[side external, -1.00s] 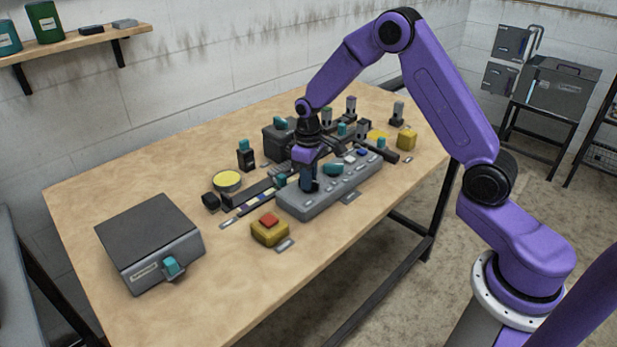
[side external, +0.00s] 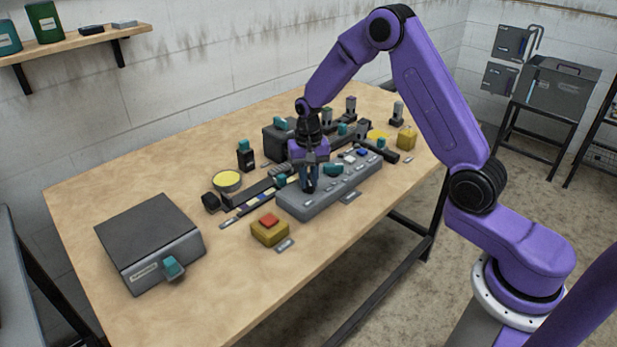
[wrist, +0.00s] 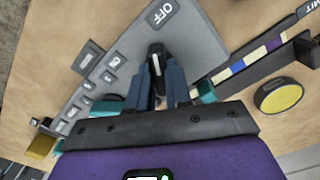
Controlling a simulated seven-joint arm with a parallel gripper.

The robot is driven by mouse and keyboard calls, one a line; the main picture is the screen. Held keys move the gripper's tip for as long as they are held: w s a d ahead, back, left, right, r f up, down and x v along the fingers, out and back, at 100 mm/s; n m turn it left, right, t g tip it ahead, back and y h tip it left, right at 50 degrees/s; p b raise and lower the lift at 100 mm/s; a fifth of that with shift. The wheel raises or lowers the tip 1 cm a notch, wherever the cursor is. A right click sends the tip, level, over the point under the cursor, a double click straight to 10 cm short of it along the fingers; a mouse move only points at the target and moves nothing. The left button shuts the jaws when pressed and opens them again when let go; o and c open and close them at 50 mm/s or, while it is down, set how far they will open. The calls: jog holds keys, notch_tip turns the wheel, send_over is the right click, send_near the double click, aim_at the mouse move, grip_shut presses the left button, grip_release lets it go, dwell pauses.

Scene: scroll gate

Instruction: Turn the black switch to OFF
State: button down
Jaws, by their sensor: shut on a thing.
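The black switch (wrist: 156,64) is a small dark knob with a pale line on top, set in the grey panel (wrist: 200,40). The label OFF (wrist: 162,13) is beside it on the panel, at the top of the wrist view. My gripper (wrist: 165,80) has its two blue fingers shut on the switch, one on each side.
A yellow box with a red button (side external: 269,229) stands just in front of the panel. A grey box with a teal switch (side external: 150,241) is at the left. A yellow disc (side external: 228,180) and a dark strip lie behind the panel. The table's front middle is clear.

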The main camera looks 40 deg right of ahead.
jog(key=shift+m, duration=1.2)
jog(key=c, duration=1)
grip_release()
jog(key=shift+c, duration=0.2)
jog(key=shift+r, duration=0.1)
notch_tip(320, 180, up, 17)
jog(key=shift+r, duration=0.15)
